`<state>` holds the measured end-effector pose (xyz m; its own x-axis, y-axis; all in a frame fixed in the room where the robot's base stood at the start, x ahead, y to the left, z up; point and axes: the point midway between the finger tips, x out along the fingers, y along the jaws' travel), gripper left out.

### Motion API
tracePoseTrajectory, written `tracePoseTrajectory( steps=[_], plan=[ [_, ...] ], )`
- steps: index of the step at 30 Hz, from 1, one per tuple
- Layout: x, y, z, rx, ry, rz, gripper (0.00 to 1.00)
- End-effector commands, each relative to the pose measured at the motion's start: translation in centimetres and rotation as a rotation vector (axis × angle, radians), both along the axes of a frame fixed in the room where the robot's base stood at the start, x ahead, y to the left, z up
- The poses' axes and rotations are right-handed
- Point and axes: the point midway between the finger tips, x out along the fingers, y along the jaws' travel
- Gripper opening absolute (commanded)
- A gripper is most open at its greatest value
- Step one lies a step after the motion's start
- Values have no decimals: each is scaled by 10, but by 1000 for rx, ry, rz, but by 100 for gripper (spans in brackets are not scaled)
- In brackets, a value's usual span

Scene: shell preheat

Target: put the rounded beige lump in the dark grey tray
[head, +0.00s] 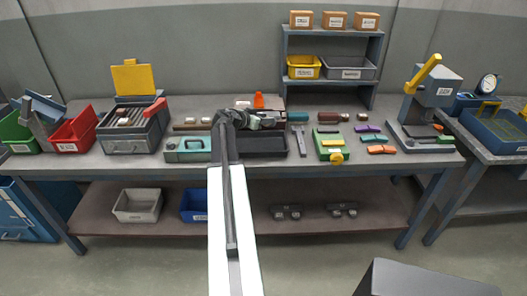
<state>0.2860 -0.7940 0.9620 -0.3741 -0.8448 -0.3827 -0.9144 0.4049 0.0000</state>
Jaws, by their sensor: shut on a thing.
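The dark grey tray (268,152) lies on the workbench, just right of my arm, as an open, shallow, dark box. My gripper (268,121) is at the end of my outstretched arm, over the tray's back part in the picture. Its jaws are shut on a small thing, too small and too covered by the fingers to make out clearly. I cannot pick out a rounded beige lump for certain anywhere on the bench. My arm hides the tray's left end.
A teal case (187,150) is left of my arm. A grey toolbox (133,131) stands farther left. A green fixture (334,148) and several coloured blocks lie to the right. A shelf rack (331,48) rises behind. An orange object (259,100) stands just behind my gripper.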

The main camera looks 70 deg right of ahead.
Motion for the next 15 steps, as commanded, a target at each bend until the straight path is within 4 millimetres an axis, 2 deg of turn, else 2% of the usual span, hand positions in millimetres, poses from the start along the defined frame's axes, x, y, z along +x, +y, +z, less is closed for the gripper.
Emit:
tracePoseTrajectory(
  steps=[1, 6, 9, 15],
  plan=[
    [0, 0, -29, 0, 0, 0, 0],
    [1, 0, -70, 0, 0, 1, 0],
    [1, 0, -79, 0, 0, 1, 0],
    [1, 1, -81, 0, 0, 2, 0]
  ],
)
